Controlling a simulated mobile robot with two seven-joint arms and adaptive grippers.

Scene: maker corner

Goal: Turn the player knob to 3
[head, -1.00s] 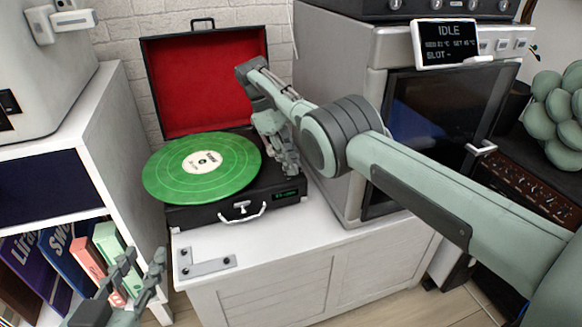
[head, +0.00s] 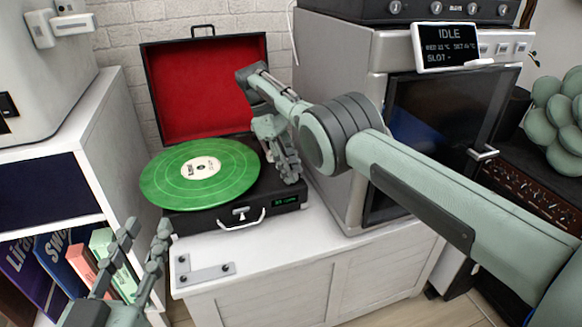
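The record player (head: 190,222) is a black case with its red-lined lid (head: 204,88) open, standing on a white cabinet. A green record (head: 200,174) lies on it. A small green-lit display (head: 285,201) shows on its front right; its text is too small to read. My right gripper (head: 290,172) is over the right side of the player's deck, pointing down, and hides the deck there. I cannot make out the knob or whether the fingers touch it. My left gripper (head: 143,232) is at the lower left, fingers apart and empty, in front of the shelf.
A large grey machine (head: 340,62) with an IDLE screen (head: 446,46) stands close at the right of the player. A metal bracket (head: 205,271) lies on the cabinet's front left. A bookshelf (head: 95,160) stands at the left.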

